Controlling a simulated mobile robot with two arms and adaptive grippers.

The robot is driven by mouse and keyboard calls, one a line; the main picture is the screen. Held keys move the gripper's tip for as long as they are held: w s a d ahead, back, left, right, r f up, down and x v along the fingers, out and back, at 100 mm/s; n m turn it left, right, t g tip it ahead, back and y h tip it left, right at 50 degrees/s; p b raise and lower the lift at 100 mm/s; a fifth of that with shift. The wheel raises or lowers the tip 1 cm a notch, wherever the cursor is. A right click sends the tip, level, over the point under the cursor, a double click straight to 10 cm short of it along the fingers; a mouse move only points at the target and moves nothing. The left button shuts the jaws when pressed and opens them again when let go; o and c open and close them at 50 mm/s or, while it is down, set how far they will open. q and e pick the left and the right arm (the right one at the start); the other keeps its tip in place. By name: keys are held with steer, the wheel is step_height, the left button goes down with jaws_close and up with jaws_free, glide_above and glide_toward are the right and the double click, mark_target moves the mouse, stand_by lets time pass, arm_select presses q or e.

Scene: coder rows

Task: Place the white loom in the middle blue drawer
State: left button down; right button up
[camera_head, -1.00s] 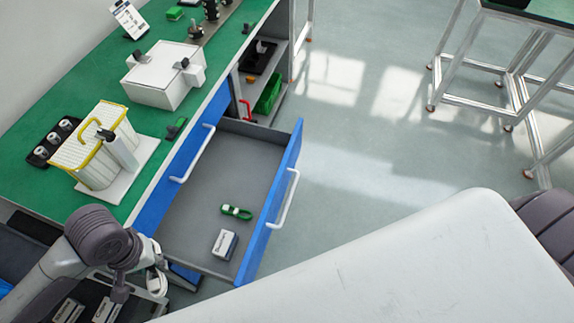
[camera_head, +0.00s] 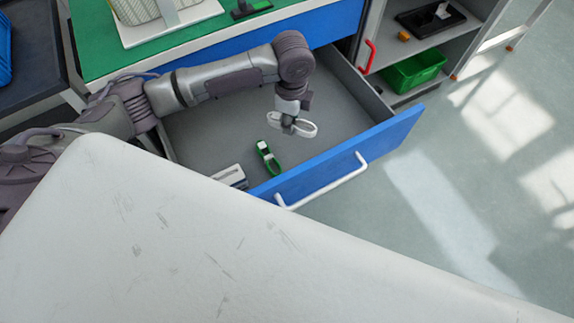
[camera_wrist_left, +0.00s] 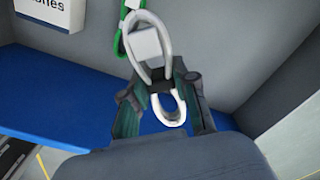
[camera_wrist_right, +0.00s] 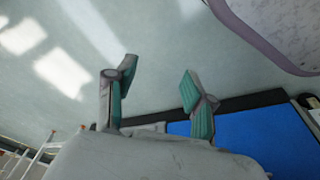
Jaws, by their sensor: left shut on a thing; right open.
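The white loom (camera_head: 306,128) is a white loop held in my left gripper (camera_head: 290,122), over the open drawer in the head view. In the left wrist view, the left gripper (camera_wrist_left: 163,100) is shut on the white loom (camera_wrist_left: 148,40), with loops showing on both sides of the fingers. The blue drawer (camera_head: 345,158) is pulled out, with a grey inside and a white handle. The loom appears above the drawer floor; the exact height is unclear. My right gripper (camera_wrist_right: 155,95) is open and empty in the right wrist view, above the floor.
A green-and-white loom (camera_head: 268,157) and a white box (camera_head: 230,176) lie in the drawer. A green bin (camera_head: 415,70) sits on the shelf at the right. The green worktop (camera_head: 105,58) is behind. My white body covers the front.

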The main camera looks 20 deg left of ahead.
arm_select(q)
step_height(320, 180, down, 3)
steer(key=w+m+b, duration=0.2)
steer(key=m+b, duration=0.1)
steer(key=b, duration=0.1)
glide_above(295, 148)
step_height(295, 148, down, 6)
steer(key=shift+r, duration=0.1)
step_height(295, 148, down, 5)
steer(key=shift+r+b, duration=0.15)
steer(key=shift+b, duration=0.5)
arm_select(e)
steer(key=w+v, duration=0.2)
steer(key=v, duration=0.9)
steer(key=shift+w+r+t, duration=0.35)
steer(key=shift+w+t, duration=0.05)
steer(key=shift+w, duration=0.1)
arm_select(q)
steer(key=c, duration=0.9)
jaws_free()
